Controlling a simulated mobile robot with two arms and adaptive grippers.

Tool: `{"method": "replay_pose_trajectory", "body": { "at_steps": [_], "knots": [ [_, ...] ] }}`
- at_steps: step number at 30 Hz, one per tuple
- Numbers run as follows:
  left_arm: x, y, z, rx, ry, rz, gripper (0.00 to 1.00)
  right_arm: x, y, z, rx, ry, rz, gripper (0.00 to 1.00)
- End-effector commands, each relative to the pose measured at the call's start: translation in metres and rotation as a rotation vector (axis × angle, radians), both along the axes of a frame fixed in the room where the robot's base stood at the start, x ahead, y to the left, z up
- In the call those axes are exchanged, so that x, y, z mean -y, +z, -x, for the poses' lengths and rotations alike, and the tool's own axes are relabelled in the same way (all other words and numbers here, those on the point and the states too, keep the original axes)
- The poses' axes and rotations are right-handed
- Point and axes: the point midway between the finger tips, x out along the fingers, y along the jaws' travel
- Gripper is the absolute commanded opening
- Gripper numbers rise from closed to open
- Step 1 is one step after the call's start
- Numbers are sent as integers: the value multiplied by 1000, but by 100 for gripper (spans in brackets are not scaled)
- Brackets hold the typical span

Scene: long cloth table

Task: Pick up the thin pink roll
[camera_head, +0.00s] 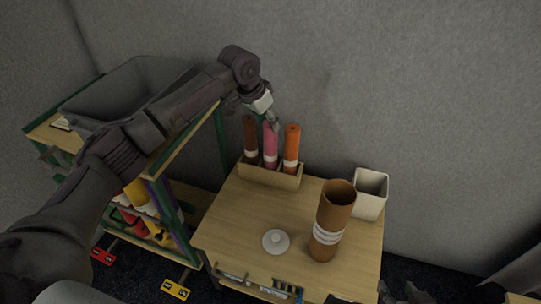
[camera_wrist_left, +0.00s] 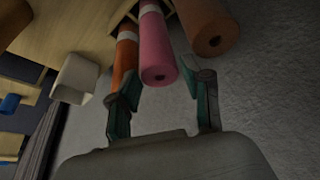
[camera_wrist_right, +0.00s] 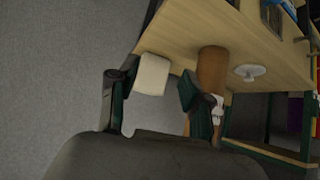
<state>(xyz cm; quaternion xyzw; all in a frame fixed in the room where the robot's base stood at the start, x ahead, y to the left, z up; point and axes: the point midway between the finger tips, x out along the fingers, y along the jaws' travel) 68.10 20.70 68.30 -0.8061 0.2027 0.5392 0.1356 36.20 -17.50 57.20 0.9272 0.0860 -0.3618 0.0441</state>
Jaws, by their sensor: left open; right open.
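The thin pink roll (camera_head: 270,146) stands upright in a small wooden holder (camera_head: 284,181) at the back of the wooden table, between a brown roll (camera_head: 250,138) and an orange roll (camera_head: 291,150). My left gripper (camera_head: 272,122) is open at the top of the pink roll. In the left wrist view the pink roll (camera_wrist_left: 157,52) lies between the open fingers (camera_wrist_left: 160,90), its end just beyond the fingertips, with the orange roll close to one finger and the brown roll close to the other. My right gripper (camera_wrist_right: 152,84) is open and empty, low at the right of the head view.
A large brown tube (camera_head: 333,215) stands at the table's front right, with a white square bin (camera_head: 371,194) behind it. A white round lid (camera_head: 275,242) lies near the front. A green-framed shelf with a grey bin (camera_head: 128,88) stands left. The grey wall is close behind.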

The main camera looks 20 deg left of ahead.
Motion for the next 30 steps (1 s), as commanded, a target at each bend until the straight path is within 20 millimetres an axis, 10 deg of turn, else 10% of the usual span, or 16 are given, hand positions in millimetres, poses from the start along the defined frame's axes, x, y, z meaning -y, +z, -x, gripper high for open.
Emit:
{"method": "replay_pose_trajectory", "body": {
  "at_steps": [30],
  "knots": [
    [10,-52,-16,1,0,0,49,-29,85,-59,567,38,-133,49]
  ]
}}
